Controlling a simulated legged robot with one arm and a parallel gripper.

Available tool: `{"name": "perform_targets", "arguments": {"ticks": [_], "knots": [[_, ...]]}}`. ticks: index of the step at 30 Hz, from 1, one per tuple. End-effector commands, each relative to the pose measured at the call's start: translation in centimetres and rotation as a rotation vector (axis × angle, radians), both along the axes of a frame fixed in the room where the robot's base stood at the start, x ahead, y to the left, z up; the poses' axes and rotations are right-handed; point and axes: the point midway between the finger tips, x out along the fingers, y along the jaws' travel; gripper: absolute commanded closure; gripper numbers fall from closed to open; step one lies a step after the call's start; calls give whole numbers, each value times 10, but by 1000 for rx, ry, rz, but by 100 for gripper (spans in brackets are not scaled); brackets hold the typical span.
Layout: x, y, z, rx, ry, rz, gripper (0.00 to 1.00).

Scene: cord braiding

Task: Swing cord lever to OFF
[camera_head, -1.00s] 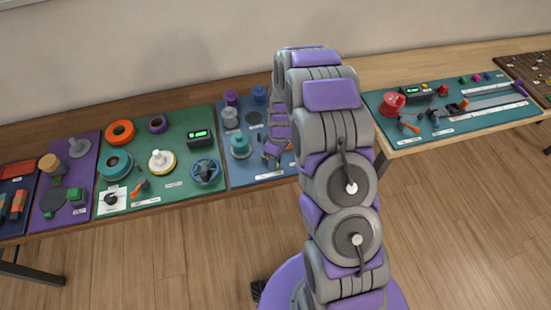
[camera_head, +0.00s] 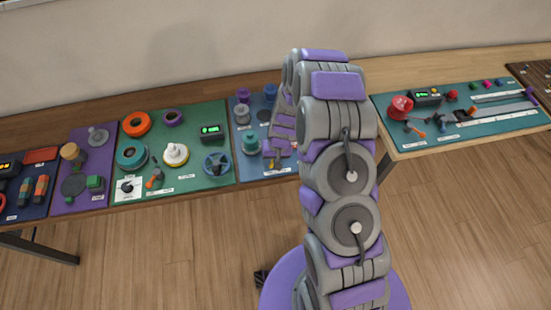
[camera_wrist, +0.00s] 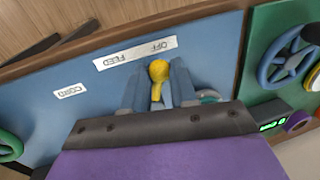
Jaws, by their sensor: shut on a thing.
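The cord lever (camera_wrist: 158,70) is yellow with a round knob and stands on the blue board (camera_wrist: 205,55). In the wrist view my gripper (camera_wrist: 157,84) has a grey finger on each side of the lever and is shut on it. A white label (camera_wrist: 135,52) reading OFF and FEED, upside down in this view, lies just beyond the knob. A CORD label (camera_wrist: 70,91) is to the left. In the head view my gripper (camera_head: 275,158) is small at the blue board, partly hidden by my arm. The lever's base is hidden by the gripper.
The green board (camera_head: 190,185) is beside the blue board, with a blue handwheel (camera_head: 216,164) near the shared edge. A teal spool (camera_head: 250,143) stands close to my gripper. A teal board (camera_head: 465,131) is on the right-hand table. Floor (camera_head: 150,250) in front is clear.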

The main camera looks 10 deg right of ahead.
Motion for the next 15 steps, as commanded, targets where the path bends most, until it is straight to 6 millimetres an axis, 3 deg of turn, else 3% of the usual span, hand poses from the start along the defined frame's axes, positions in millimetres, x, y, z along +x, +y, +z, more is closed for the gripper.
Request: {"name": "perform_targets", "arguments": {"ticks": [15], "knots": [[3,9,0,0,1,-165,100]]}}
